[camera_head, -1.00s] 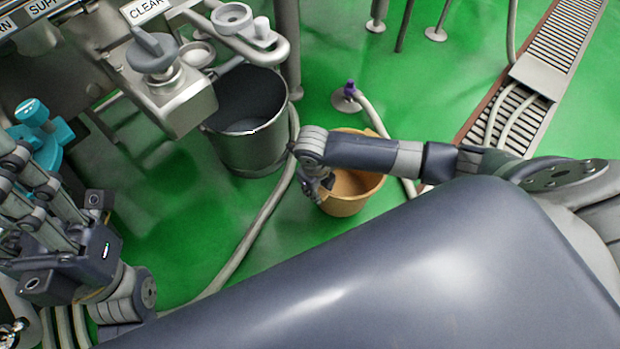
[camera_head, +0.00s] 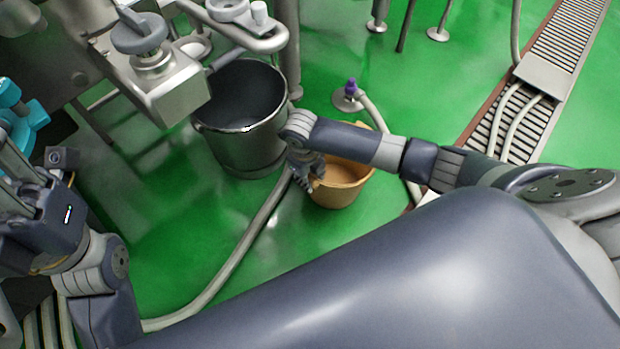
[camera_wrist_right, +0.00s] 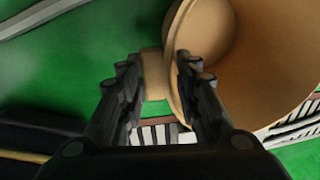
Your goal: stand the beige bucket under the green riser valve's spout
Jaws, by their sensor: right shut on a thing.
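The beige bucket (camera_head: 345,187) is upright at the middle of the head view, partly behind my right arm. I cannot tell whether it touches the floor. My right gripper (camera_head: 308,180) is at its left rim. In the right wrist view my right gripper (camera_wrist_right: 160,68) is shut on a beige tab at the rim of the bucket (camera_wrist_right: 265,60). My left gripper (camera_head: 14,165) is at the left edge, partly cut off, near a teal-handled fitting (camera_head: 22,118). I cannot tell whether this fitting is the green riser valve; no spout shows clearly.
A grey metal bucket (camera_head: 240,140) stands left of the beige one, under steel pipework. A hose (camera_head: 235,265) crosses the green floor. A purple-topped floor fitting (camera_head: 350,92) stands behind the beige bucket. A floor drain grate (camera_head: 560,50) runs at right.

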